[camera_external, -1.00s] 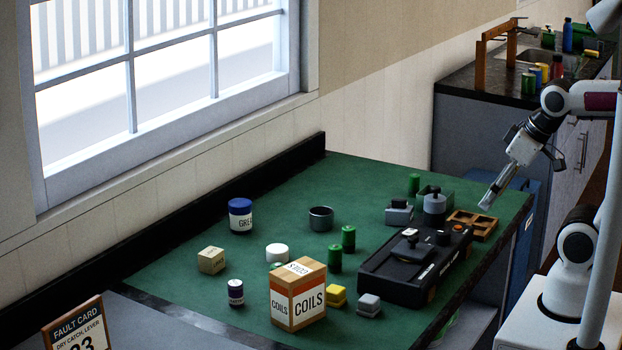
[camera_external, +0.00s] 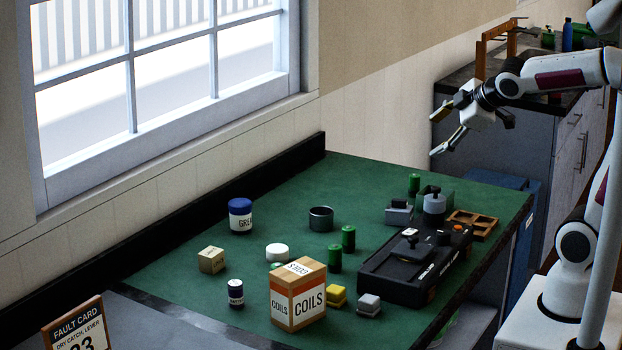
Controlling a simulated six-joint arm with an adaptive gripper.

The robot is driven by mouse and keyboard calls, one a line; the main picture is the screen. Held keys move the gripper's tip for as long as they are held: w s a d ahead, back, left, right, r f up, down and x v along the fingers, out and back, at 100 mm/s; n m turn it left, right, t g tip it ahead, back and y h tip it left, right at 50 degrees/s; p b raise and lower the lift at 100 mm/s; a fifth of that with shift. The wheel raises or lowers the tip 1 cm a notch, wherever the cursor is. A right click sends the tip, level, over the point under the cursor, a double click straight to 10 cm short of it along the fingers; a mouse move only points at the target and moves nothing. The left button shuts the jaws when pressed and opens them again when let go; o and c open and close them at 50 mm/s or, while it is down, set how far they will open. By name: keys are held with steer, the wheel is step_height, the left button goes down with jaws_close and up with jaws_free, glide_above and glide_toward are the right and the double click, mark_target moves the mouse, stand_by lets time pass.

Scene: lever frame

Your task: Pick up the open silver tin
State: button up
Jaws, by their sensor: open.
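The open silver tin (camera_external: 321,219) is a short, round, dark-grey metal cup with a bright rim. It stands upright on the green bench top (camera_external: 372,188), toward the back middle. My gripper (camera_external: 440,133) is open and empty, with its two fingers spread and pointing left. It is in the air above the bench's far right end, well up and to the right of the tin. Nothing hides the tin.
Two green cylinders (camera_external: 348,238) stand just right of the tin. A white round piece (camera_external: 277,253) and a blue-lidded grease pot (camera_external: 240,215) are to its left. A COILS box (camera_external: 298,294) stands in front. A black lever device (camera_external: 415,265) fills the right front.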

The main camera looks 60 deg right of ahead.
steer(key=w+d+r+n+t, duration=0.2)
steer(key=w+n, duration=0.3)
steer(key=w, duration=0.3)
steer(key=w+d+r+n+t, duration=0.1)
steer(key=w+d+r+n, duration=0.1)
steer(key=w+n, duration=0.45)
steer(key=w+f+n+t+y, duration=0.2)
steer(key=w+f+n+y, duration=0.2)
steer(key=w+n, duration=0.65)
steer(key=n+g+y, duration=0.6)
steer(key=n+y, duration=0.4)
steer(key=n, duration=0.7)
glide_toward(321, 219)
steer(key=w, duration=0.3)
steer(key=shift+s+f, duration=0.2)
steer(key=shift+f, duration=0.1)
steer(key=shift+g, duration=0.3)
steer(key=shift+x, duration=1.3)
